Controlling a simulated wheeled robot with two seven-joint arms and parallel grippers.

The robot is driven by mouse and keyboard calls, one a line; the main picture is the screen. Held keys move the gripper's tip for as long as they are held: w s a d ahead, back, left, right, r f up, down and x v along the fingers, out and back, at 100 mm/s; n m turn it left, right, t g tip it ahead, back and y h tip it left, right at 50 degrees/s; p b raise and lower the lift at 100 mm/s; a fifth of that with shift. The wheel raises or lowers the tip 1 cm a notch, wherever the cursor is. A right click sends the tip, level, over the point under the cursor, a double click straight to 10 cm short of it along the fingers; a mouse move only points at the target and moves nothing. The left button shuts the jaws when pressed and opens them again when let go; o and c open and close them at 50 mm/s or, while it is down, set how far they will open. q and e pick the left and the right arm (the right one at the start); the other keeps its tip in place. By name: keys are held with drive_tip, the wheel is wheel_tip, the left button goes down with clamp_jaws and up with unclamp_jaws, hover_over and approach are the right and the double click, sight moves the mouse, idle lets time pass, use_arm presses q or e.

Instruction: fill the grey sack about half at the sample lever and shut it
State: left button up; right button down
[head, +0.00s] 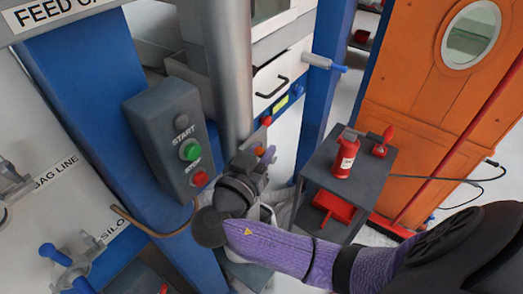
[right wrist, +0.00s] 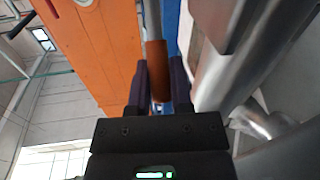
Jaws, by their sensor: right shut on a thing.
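My right gripper (head: 263,156) is beside the steel pipe, below the small drawer panel. In the right wrist view its two dark fingers (right wrist: 158,82) are shut on an orange-brown grip (right wrist: 157,65) at the end of a grey rod (right wrist: 152,18). This looks like the sample lever; a bit of orange also shows at the gripper in the head view. I cannot make out the grey sack for sure; pale patches below my right wrist are mostly hidden by my arm. My left gripper is not in view.
A grey start/stop box (head: 170,140) is on the blue post left of the pipe (head: 228,70). A dark trolley (head: 332,190) with a red bottle (head: 345,158) and red scoop (head: 382,142) stands to the right. An orange door (head: 425,110) is behind it.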

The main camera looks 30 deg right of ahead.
idle(0.6)
drive_tip(key=shift+r, duration=0.15)
drive_tip(key=shift+d+r+g+y+p, duration=0.3)
drive_tip(key=shift+y+p, duration=0.3)
drive_tip(key=shift+p, duration=0.15)
drive_tip(key=shift+w+d+g+y+p, duration=0.2)
drive_tip(key=shift+d+g+y+p, duration=0.1)
drive_tip(key=shift+y+p, duration=0.1)
drive_tip(key=shift+f, duration=0.1)
drive_tip(key=c, duration=0.5)
unclamp_jaws()
drive_tip(key=shift+c, duration=0.2)
